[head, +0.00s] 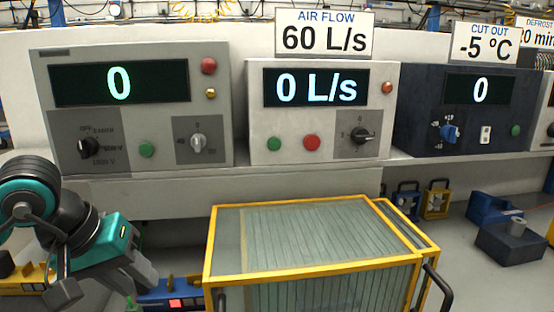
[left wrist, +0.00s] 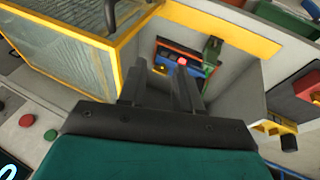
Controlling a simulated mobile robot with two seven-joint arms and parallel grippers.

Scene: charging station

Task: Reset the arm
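My left arm comes in at the left of the head view. Its teal and black gripper (head: 108,284) hangs in front of the bench, left of the yellow-framed glass box, and points downward. In the left wrist view, the two dark fingers of this gripper (left wrist: 160,84) stand apart with a gap and nothing between them. Below them is a blue tray (left wrist: 190,68) with a red item in it. My right gripper does not show in either view.
A yellow-framed glass box (head: 310,244) stands close to the right of the left gripper. Behind are three panels: a grey one (head: 160,120), a white one (head: 275,118) and a dark one (head: 420,130).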

